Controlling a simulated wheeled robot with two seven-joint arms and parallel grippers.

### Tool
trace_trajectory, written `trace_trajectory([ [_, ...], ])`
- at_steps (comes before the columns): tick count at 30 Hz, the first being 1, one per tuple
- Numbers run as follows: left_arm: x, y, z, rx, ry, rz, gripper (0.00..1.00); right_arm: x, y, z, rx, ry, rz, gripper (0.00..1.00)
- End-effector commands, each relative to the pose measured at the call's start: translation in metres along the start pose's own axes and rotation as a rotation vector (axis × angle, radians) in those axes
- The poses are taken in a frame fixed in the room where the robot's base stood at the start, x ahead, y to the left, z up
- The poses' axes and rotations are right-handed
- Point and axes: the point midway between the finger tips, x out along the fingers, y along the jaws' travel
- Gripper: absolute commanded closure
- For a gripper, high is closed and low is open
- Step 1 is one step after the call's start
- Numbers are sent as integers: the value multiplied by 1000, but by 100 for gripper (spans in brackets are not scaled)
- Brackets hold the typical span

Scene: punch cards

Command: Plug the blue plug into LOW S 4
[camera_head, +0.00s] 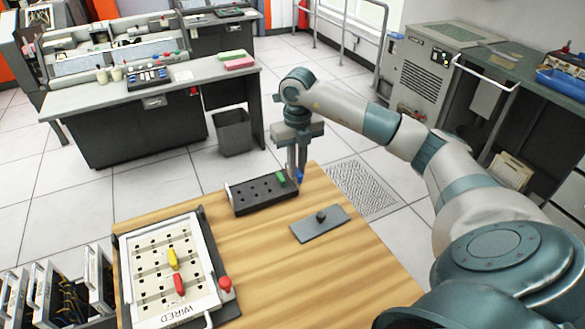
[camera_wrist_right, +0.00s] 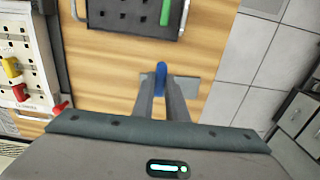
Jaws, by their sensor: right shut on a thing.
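My right gripper (camera_head: 297,170) is shut on the blue plug (camera_head: 299,176), which also shows between the fingertips in the right wrist view (camera_wrist_right: 161,74). It holds the plug by the right end of a black rack (camera_head: 250,203), seemingly above the table. The rack holds a green plug (camera_head: 281,179) and has several empty holes. The white socket panel (camera_head: 142,256), marked WIRED, lies at the table's left with a yellow plug (camera_head: 173,258) and a red plug (camera_head: 179,284) in it. Its row labels are too small to read. My left gripper is out of view.
A grey plate (camera_head: 309,228) with a dark knob lies on the wooden table (camera_head: 290,275), right of the panel. A red knob (camera_head: 225,283) stands at the panel's right edge. Open racks with cables (camera_head: 60,295) are at the left. The table's front middle is clear.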

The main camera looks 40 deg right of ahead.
Motion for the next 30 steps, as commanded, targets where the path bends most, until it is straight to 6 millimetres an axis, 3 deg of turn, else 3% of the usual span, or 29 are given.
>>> trace_trajectory([
  [17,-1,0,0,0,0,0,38,-2,0,0,0,0,0,100],
  [30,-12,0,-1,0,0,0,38,-19,0,0,0,0,-1,100],
])
